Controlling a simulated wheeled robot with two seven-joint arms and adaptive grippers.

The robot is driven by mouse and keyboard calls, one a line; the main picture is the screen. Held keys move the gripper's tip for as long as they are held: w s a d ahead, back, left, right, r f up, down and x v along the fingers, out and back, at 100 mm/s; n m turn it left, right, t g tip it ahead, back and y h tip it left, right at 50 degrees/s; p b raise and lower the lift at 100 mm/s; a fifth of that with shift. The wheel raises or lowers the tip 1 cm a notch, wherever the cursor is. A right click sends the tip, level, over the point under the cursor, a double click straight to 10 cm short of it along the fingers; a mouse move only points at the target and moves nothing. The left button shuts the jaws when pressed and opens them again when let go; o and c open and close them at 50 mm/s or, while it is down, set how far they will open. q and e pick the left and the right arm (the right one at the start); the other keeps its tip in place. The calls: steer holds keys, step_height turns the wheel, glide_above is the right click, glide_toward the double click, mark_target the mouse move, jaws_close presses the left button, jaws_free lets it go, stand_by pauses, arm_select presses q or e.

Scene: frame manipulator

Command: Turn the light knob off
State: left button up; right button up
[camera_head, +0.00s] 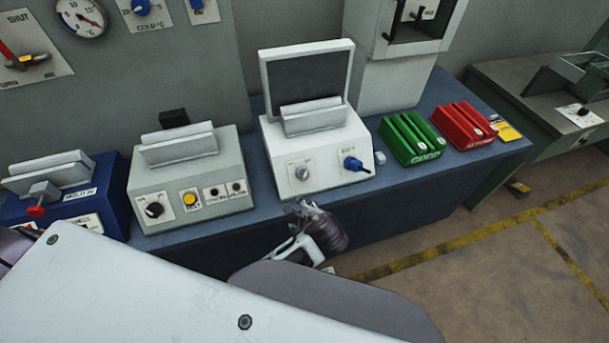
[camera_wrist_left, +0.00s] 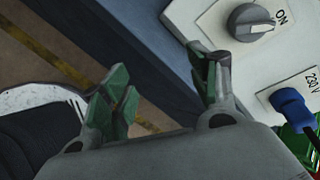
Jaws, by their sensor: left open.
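The grey round light knob (camera_head: 303,173) sits on the front of a white box (camera_head: 330,195) with a raised dark-faced panel. In the left wrist view the knob (camera_wrist_left: 252,22) is at the top right on a white plate, its ridge running toward the printed "ON". My left gripper (camera_head: 304,209) is in front of and below the white box's front edge. In the left wrist view its green-padded fingers (camera_wrist_left: 165,85) are apart with nothing between them, short of the knob and not touching it. My right gripper is not in view.
A blue plug (camera_head: 353,164) sticks out right of the knob and also shows in the left wrist view (camera_wrist_left: 290,100). A grey box (camera_head: 190,180) with a black knob and yellow button stands left. Green (camera_head: 410,138) and red (camera_head: 461,125) racks stand right on the blue bench.

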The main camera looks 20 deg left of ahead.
mark_target(305, 176)
arm_select(q)
steer(key=w+d+r+m+t+y, duration=0.2)
steer(key=d+r+m+t+y, duration=0.1)
steer(key=r+m, duration=0.4)
steer(key=shift+d+r+m+t, duration=0.4)
steer(key=shift+d+r+t, duration=0.15)
steer(key=shift+d+t, duration=0.35)
steer(key=p+x, duration=0.2)
steer(key=x, duration=1.1)
steer(key=shift+w+a+f, duration=0.25)
steer(key=c, duration=1)
